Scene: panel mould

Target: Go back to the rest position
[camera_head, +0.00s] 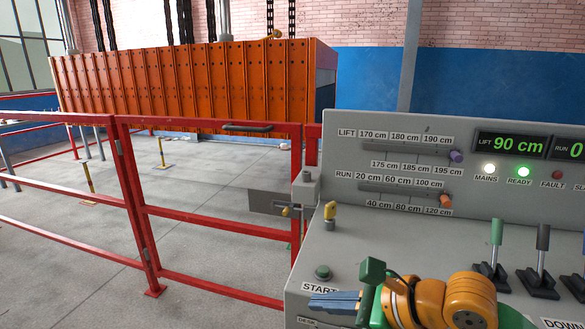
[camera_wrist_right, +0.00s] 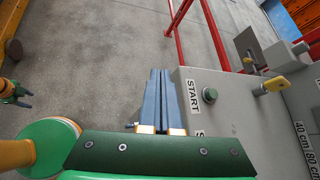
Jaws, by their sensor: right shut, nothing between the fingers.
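My right gripper (camera_head: 313,301) is in the lower middle of the head view, over the near left part of the grey control desk (camera_head: 390,262). Its blue fingers point left and lie together, with nothing between them. In the right wrist view the shut fingers (camera_wrist_right: 159,75) reach out beside the desk edge, over the floor. The green START button (camera_head: 322,271) is just beyond the fingers, apart from them in the wrist view. My left gripper (camera_wrist_right: 20,93) shows small at the left edge of the wrist view; its jaw state is unclear.
The desk has a yellow key switch (camera_head: 330,213), levers including a green one (camera_head: 497,238), LIFT and RUN sliders, and a display (camera_head: 512,145) reading 90 cm. The READY lamp (camera_head: 524,172) glows green. A red fence (camera_head: 135,205) stands left, before an orange mould (camera_head: 190,88).

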